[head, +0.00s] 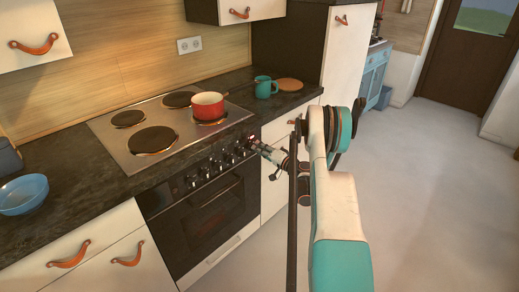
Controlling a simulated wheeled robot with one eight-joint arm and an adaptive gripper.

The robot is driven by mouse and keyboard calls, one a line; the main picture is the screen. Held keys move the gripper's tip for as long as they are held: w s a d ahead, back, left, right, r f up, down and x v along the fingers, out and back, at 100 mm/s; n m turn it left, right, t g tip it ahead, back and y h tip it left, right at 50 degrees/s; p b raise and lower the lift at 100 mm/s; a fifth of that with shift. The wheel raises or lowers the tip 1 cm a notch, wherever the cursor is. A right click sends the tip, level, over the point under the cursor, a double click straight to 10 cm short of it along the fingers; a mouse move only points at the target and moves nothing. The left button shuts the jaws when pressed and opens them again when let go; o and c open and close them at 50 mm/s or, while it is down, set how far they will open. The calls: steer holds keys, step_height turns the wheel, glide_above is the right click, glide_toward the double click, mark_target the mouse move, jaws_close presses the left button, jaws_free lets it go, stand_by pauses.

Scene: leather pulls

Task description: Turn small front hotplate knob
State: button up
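The stove's knobs (217,165) form a slanting row along the top of the oven front, below the hob edge. My gripper (252,143) is at the right end of this row, close to the rightmost knobs. It is small in the picture, and I cannot tell whether it touches a knob or whether its fingers are open. The steel hob (113,139) has several dark hotplates. A large one (153,140) is at the front left and a smaller one (128,118) is behind it. A red pot (208,107) stands on the right hotplate and partly hides it.
The oven door (205,215) lies below the knobs. A blue bowl (23,194) sits at left. Cabinets with leather pulls flank the oven. The floor at right is clear.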

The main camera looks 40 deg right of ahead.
steer(key=o, duration=0.4)
steer(key=shift+s, duration=0.1)
steer(key=s, duration=0.8)
steer(key=s+d, duration=0.1)
steer(key=s, duration=0.3)
steer(key=shift+w, duration=0.1)
